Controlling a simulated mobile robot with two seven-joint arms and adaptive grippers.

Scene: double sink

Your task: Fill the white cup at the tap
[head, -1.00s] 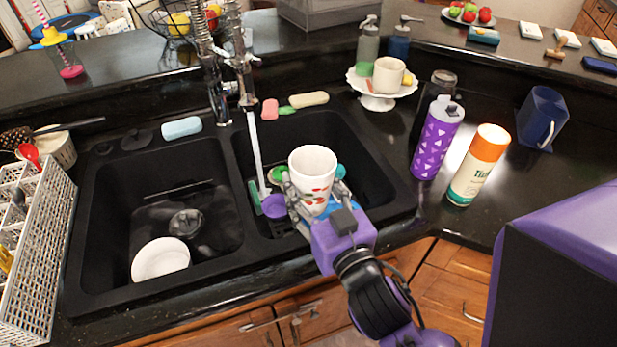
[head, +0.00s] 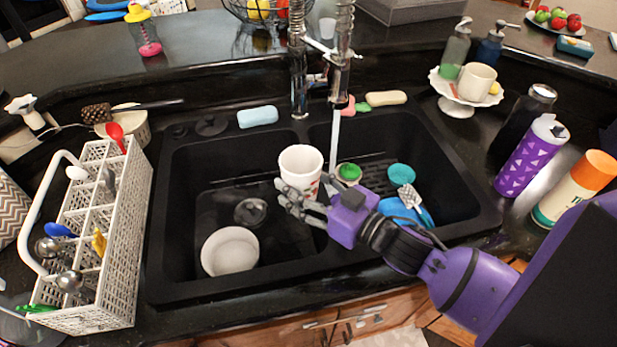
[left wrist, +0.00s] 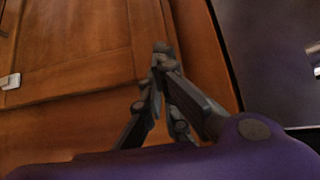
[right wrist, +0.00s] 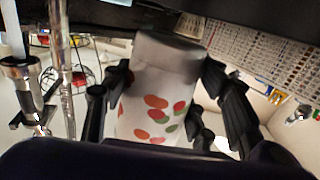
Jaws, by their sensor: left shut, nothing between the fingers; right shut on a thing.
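The white cup (head: 301,160) is upright in my right gripper (head: 303,199), which is shut on it above the sink's divider and left basin. Red and green spots show on the cup in the right wrist view (right wrist: 155,112). The chrome tap (head: 340,62) is running. Its water stream (head: 334,138) falls just right of the cup, apart from it in the picture. I cannot see whether the cup holds water. My left gripper (left wrist: 161,52) is shut and empty in front of wooden cabinet doors; it is not in the head view.
The left basin holds a white bowl (head: 230,250). The right basin holds a green scrubber (head: 349,173), a teal round item (head: 401,174) and a blue item (head: 405,211). A cutlery basket (head: 100,235) stands left; a purple bottle (head: 531,157) and an orange-capped bottle (head: 577,188) stand right.

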